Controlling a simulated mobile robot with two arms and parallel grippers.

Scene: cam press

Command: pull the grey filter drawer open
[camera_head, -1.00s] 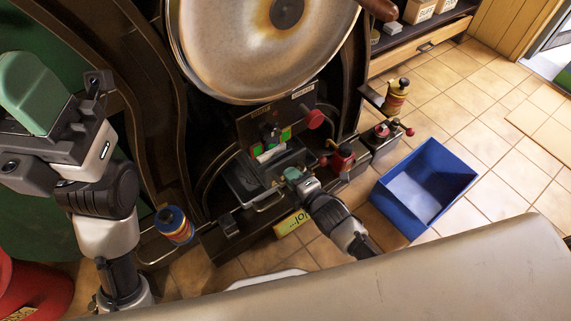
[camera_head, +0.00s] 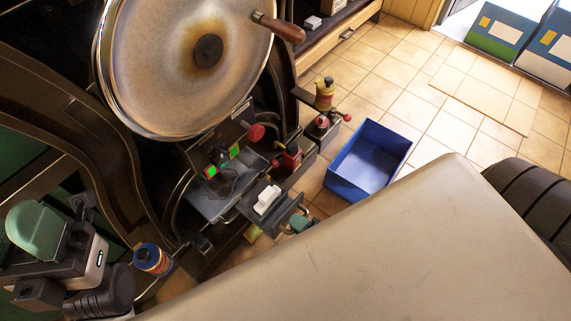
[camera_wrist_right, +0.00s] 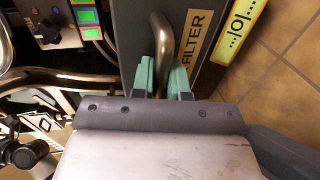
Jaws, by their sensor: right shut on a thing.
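The grey filter drawer (camera_head: 251,206) stands out from the front of the dark machine in the head view, with a white block (camera_head: 267,199) in it. Its dark front panel (camera_wrist_right: 217,62) with a FILTER label fills the upper middle of the right wrist view. My right gripper (camera_head: 299,223) is at the drawer's front. In the wrist view its green fingertips (camera_wrist_right: 163,75) are shut on the metal bar handle (camera_wrist_right: 159,38), one on each side. My left gripper (camera_head: 36,232) shows only partly at the left edge; its jaws cannot be made out.
A blue open bin (camera_head: 368,160) stands on the tiled floor right of the machine. A yellow sign (camera_wrist_right: 242,30) lies beside the drawer front.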

